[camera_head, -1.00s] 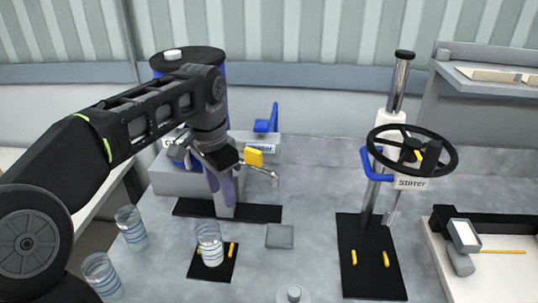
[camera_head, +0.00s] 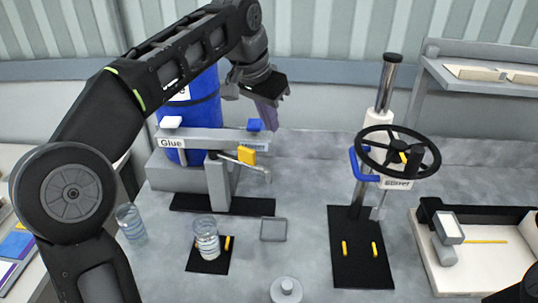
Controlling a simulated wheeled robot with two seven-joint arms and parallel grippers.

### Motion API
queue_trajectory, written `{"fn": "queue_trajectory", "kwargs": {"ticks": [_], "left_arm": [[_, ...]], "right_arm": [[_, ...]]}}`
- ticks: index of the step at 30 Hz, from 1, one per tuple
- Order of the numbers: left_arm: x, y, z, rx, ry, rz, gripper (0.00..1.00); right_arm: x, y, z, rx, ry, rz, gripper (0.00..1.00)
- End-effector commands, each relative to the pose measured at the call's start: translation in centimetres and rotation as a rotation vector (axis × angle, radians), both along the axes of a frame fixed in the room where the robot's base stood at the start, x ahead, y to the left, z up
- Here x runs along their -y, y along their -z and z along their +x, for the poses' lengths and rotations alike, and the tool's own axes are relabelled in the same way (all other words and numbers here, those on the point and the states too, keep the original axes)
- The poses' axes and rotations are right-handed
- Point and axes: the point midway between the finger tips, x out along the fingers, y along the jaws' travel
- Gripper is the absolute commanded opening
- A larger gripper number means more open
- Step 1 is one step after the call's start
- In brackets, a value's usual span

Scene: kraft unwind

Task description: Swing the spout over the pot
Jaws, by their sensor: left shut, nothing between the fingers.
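The spout (camera_head: 245,164) is a thin grey pipe with a yellow tab (camera_head: 247,157), on a grey post under the bar marked Glue. It points right, its tip bending down over the bench. A clear jar with bands (camera_head: 207,240), which looks like the pot, stands upright on a black mat (camera_head: 220,264). It is in front and left of the spout tip, not beneath it. My left gripper (camera_head: 267,113) is shut and empty, its purple fingers pointing down above and behind the spout, apart from it. My right gripper is not in view.
A blue drum (camera_head: 192,105) stands behind the Glue bar (camera_head: 195,139). A stirrer with a black handwheel (camera_head: 398,152) stands right. A grey square plate (camera_head: 273,229) and a round knobbed lid (camera_head: 286,289) lie right of the jar. Another clear jar (camera_head: 131,222) stands left.

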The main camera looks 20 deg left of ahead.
Motion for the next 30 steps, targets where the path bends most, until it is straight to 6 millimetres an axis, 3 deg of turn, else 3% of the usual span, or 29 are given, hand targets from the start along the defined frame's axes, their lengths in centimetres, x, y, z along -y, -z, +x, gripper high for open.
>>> {"fn": "queue_trajectory", "kwargs": {"ticks": [8, 15, 17, 22, 30], "left_arm": [[0.1, 1.9, 0.5, -0.003, -0.001, 0.001, 0.00], [0.5, 6.0, 1.8, -0.004, -0.001, 0.000, 0.00], [0.6, 6.3, 2.1, -0.006, 0.000, 0.001, 0.00], [1.0, 9.5, 3.2, -0.006, 0.000, 0.001, 0.00], [-0.1, 10.2, 0.1, -0.002, -0.003, 0.002, 0.00]], "right_arm": [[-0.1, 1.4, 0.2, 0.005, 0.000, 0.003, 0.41], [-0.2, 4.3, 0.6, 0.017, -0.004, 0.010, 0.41], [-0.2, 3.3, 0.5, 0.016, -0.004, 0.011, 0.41], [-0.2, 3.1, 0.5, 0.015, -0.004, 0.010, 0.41], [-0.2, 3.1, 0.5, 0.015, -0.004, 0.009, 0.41]]}}
